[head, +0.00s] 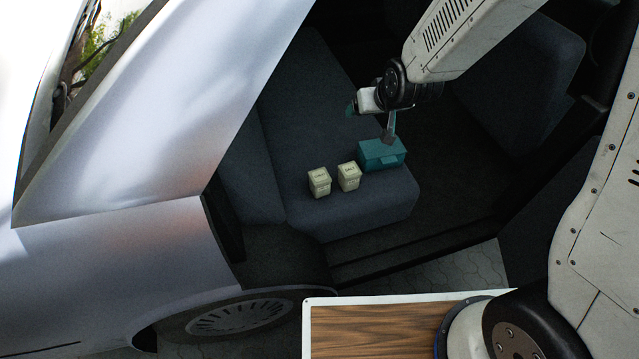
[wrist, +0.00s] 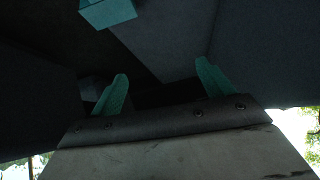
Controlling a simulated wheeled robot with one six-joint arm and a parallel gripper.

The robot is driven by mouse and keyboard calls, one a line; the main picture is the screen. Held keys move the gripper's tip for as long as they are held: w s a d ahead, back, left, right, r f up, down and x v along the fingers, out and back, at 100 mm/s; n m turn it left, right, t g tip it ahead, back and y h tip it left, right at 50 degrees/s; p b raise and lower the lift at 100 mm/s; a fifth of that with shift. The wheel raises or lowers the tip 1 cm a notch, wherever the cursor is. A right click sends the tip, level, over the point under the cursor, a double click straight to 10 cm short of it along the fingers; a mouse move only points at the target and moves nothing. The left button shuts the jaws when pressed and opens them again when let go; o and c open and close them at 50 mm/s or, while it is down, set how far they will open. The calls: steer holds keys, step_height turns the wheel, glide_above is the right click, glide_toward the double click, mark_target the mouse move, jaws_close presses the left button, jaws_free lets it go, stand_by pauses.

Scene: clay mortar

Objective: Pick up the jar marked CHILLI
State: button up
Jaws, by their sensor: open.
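Two cream lidded jars, a left one (head: 319,183) and a right one (head: 349,176), stand upright side by side on the car seat. Both bear small dark lettering that I cannot read, so I cannot tell which is marked CHILLI. My gripper (head: 352,107) is above and behind the jars in the head view, apart from them. In the wrist view my gripper (wrist: 161,87) has its two teal fingers spread wide, with nothing between them. No jar shows in the wrist view.
A teal box (head: 382,155) sits on the seat just right of the jars; it also shows at the wrist view's top edge (wrist: 108,13). The dark seat (head: 365,207) is bare in front of the jars. The silver car body (head: 130,120) borders the opening at left.

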steer(key=w+a+f+t, duration=0.1)
steer(key=w+a+f, duration=0.25)
steer(key=f, duration=0.45)
steer(key=n+t+y, duration=0.2)
steer(key=t, duration=0.1)
glide_above(318, 176)
steer(key=s+d, duration=0.2)
steer(key=d, duration=0.1)
steer(key=f, duration=1.3)
steer(key=shift+w+d+f, duration=0.2)
steer(key=shift+w+f, duration=0.05)
steer(key=shift+f, duration=0.15)
steer(key=shift+t+y, duration=0.5)
steer(key=shift+y, duration=0.1)
steer(key=s+f, duration=0.2)
steer(key=f, duration=0.1)
steer(key=s+a+f, duration=0.1)
steer(key=f, duration=0.1)
steer(key=shift+s+f, duration=0.2)
steer(key=shift+f, duration=0.05)
steer(key=shift+a+f, duration=0.15)
steer(key=shift+f, duration=0.05)
steer(key=x, duration=0.7)
steer(key=shift+w, duration=0.3)
steer(key=c, duration=1.1)
